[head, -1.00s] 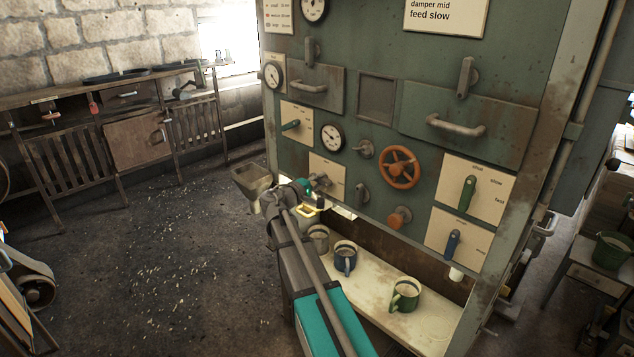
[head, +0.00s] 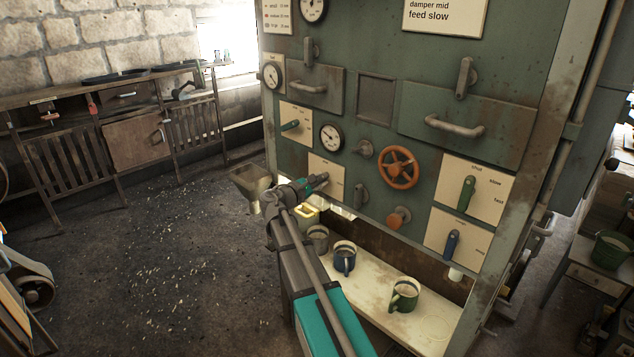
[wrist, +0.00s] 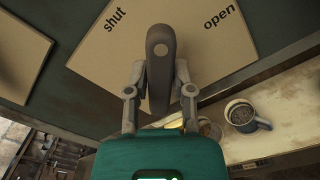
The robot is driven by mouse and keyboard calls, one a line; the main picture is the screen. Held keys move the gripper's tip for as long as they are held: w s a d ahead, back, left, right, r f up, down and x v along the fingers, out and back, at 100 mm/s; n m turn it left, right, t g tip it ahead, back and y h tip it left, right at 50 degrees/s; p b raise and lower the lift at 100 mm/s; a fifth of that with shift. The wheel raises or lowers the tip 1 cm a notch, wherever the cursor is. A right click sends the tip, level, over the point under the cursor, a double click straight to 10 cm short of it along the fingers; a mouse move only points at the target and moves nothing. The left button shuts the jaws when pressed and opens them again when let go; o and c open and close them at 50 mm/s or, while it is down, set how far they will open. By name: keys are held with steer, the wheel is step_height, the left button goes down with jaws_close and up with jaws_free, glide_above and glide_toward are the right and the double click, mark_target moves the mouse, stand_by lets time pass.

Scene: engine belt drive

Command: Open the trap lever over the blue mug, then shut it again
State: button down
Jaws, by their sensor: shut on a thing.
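The trap lever is a dark grey handle (wrist: 160,60) on a tan plate (wrist: 95,45). In the wrist view its rounded upper end lies between the words "shut" and "open", on neither. My gripper (wrist: 160,85) has a finger on each side of the lever and is shut on it. In the head view my gripper (head: 318,183) is at the plate (head: 328,169), and the lever is mostly hidden there. The blue mug (head: 344,260) stands upright on the pale shelf below; it also shows in the wrist view (wrist: 241,112), with grey contents.
A grey mug (head: 318,236) stands left of the blue one, and a green mug (head: 404,295) to the right on the shelf (head: 385,312). An orange handwheel (head: 398,167) and an orange knob (head: 398,217) project right of my gripper. A metal hopper (head: 251,182) is at left.

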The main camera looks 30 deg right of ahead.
steer(key=n, duration=0.3)
steer(key=shift+s+d+n, duration=0.1)
steer(key=shift+d+n, duration=0.05)
steer(key=shift+n, duration=0.15)
steer(key=shift+f+n, duration=0.1)
steer(key=shift+n, duration=1.9)
steer(key=c, duration=0.5)
jaws_free()
